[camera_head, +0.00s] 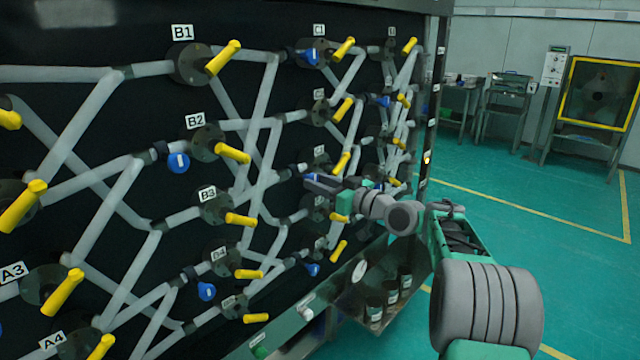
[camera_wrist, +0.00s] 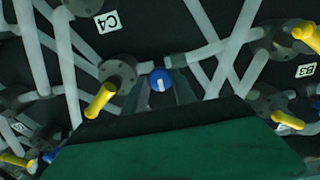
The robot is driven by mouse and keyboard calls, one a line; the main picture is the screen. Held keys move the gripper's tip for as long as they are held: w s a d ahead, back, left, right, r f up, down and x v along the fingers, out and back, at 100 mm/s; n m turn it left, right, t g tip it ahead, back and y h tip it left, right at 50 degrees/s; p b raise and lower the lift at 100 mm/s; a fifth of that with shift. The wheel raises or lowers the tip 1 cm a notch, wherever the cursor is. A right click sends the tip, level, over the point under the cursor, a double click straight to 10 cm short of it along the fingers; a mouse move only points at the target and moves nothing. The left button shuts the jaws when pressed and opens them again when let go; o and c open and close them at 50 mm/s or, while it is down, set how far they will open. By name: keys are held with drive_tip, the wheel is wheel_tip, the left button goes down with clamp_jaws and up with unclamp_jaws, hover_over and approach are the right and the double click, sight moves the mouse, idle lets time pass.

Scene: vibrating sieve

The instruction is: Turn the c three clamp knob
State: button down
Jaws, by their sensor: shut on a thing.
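A blue clamp knob (camera_wrist: 160,79) with a white line on its face sits near the middle of the wrist view, beside a dark round flange (camera_wrist: 122,70) with a yellow lever (camera_wrist: 103,98). My gripper (camera_wrist: 160,88) has its two dark fingers on either side of this knob and is shut on it. The white line runs nearly upright in that view. In the head view my gripper (camera_head: 318,184) reaches the panel's C column, at the C3 valve, and mostly hides the knob. The C4 label (camera_wrist: 107,20) appears upside down in the wrist view.
Grey pipes (camera_head: 92,120) and yellow levers (camera_head: 233,152) project from the black panel around my arm. Other blue knobs sit by B2 (camera_head: 178,162) and B4 (camera_head: 207,291). A shelf with dark jars (camera_head: 374,309) lies below my arm. Green floor (camera_head: 540,240) is open at right.

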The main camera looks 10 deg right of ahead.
drive_tip(key=shift+m, duration=0.3)
drive_tip(key=m+p, duration=0.5)
drive_tip(key=m, duration=0.4)
drive_tip(key=shift+r, duration=0.2)
drive_tip(key=m+p, duration=0.4)
drive_tip(key=m, duration=0.1)
drive_tip(key=m+p, duration=0.3)
drive_tip(key=m, duration=0.2)
drive_tip(key=shift+f+p, duration=0.15)
drive_tip(key=shift+p, duration=0.25)
drive_tip(key=c, duration=1)
unclamp_jaws()
